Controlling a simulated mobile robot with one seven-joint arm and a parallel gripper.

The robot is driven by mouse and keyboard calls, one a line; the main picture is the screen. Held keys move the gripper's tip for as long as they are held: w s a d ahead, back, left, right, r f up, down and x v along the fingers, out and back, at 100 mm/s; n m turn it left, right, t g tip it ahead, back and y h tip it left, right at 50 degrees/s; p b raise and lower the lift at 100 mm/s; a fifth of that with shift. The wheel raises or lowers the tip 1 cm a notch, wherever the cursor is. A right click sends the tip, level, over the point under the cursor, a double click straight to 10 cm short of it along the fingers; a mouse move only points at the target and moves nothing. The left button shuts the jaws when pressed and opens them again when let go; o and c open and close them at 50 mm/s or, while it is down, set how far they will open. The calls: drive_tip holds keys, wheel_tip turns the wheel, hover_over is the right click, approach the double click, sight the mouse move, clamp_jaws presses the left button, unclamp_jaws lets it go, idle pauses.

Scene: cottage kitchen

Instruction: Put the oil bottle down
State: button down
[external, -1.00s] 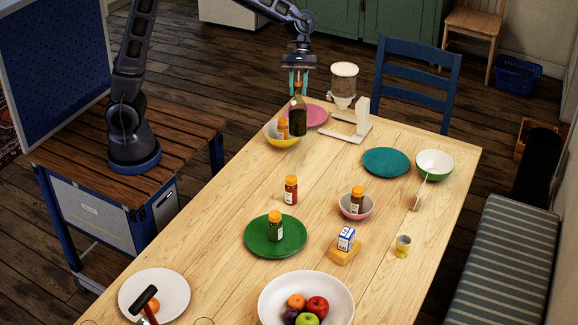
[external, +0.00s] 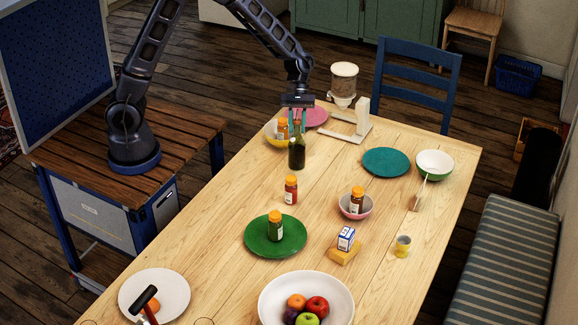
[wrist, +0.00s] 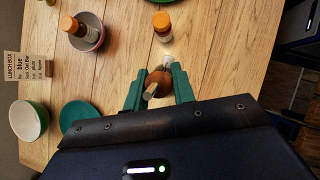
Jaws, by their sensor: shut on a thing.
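The oil bottle (external: 297,154) is dark with a narrow neck and is upright near the far end of the wooden table. My gripper (external: 297,126) is shut on its top from above. In the wrist view the bottle's brown top with a spout (wrist: 157,82) sits between my green fingers (wrist: 159,90). The bottle's base looks at or just above the tabletop; I cannot tell whether it touches.
A yellow bowl (external: 272,139) with an orange-capped jar stands just behind left, beside a pink plate (external: 315,116). A dispenser (external: 343,82) on a white stand is behind right. A red jar (external: 291,190) stands in front. Bare table lies to the bottle's right.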

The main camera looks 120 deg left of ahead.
sight(297, 137)
drive_tip(key=shift+f, duration=2.55)
drive_tip(key=c, duration=1.2)
unclamp_jaws()
drive_tip(key=shift+o, duration=0.2)
